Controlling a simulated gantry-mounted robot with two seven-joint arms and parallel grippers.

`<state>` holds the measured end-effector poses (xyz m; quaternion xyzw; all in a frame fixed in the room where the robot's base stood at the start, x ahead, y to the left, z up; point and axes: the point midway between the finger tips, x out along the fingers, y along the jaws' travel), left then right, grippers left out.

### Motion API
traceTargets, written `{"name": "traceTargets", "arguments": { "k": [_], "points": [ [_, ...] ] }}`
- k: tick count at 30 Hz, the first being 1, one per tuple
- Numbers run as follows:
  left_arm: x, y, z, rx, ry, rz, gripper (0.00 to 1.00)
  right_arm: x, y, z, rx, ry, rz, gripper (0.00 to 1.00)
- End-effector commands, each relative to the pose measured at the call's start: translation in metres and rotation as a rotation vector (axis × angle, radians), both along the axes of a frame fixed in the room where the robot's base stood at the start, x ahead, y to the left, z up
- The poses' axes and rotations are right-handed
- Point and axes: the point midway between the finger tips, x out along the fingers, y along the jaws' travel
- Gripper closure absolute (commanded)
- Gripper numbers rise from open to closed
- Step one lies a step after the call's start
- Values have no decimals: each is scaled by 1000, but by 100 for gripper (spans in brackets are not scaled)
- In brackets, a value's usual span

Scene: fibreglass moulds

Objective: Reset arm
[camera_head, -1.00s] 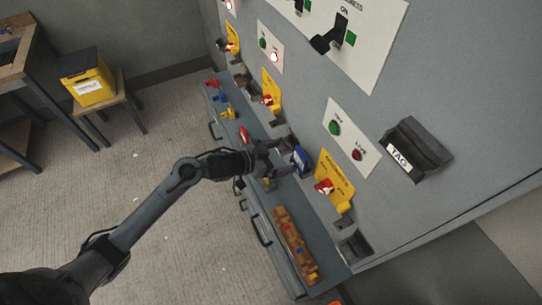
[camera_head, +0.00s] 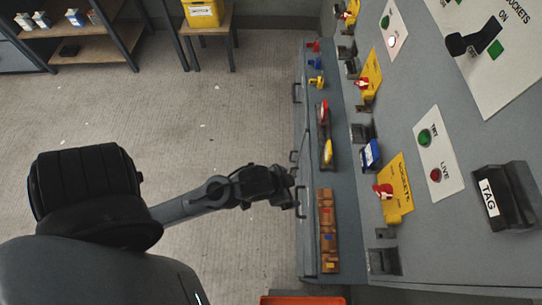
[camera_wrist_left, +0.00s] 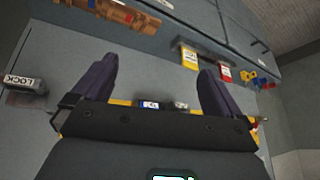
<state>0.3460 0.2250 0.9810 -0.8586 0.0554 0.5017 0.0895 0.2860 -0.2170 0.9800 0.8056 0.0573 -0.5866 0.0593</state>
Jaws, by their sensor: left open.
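My left arm comes in from the left in the head view. Its gripper (camera_head: 286,184) is beside the left edge of the grey bench, near the drawer handles and apart from the panel. The gripper is open and empty. A blue block with a white label (camera_head: 371,155) sits at the foot of the panel, clear of the gripper. My right gripper is not in view.
The grey panel has yellow tags (camera_head: 397,190), red and green buttons and a black TAG holder (camera_head: 507,197). A brown rack (camera_head: 327,228) and small coloured items lie on the bench ledge (camera_head: 311,150). A yellow bin (camera_head: 203,13) stands at the back. The floor at left is clear.

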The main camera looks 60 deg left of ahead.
Motion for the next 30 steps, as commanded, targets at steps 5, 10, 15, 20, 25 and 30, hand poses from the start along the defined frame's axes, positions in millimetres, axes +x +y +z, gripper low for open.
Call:
{"name": "traceTargets", "arguments": {
  "k": [5, 10, 15, 20, 25, 30],
  "points": [
    [-50, -6, -1, -24, 166, 30, 0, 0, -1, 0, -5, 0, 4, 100],
    [-61, -7, -1, -31, 205, 34, 0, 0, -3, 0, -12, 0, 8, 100],
    [-60, -7, -1, -30, 204, 34, 0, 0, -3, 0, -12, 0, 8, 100],
    [-60, -7, 4, -30, 204, 34, 0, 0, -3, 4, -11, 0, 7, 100],
    [-60, -7, 26, -30, 203, 33, 0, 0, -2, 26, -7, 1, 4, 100],
    [-60, -7, 67, -30, 203, 33, 0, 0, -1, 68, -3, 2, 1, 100]
  ]
}}
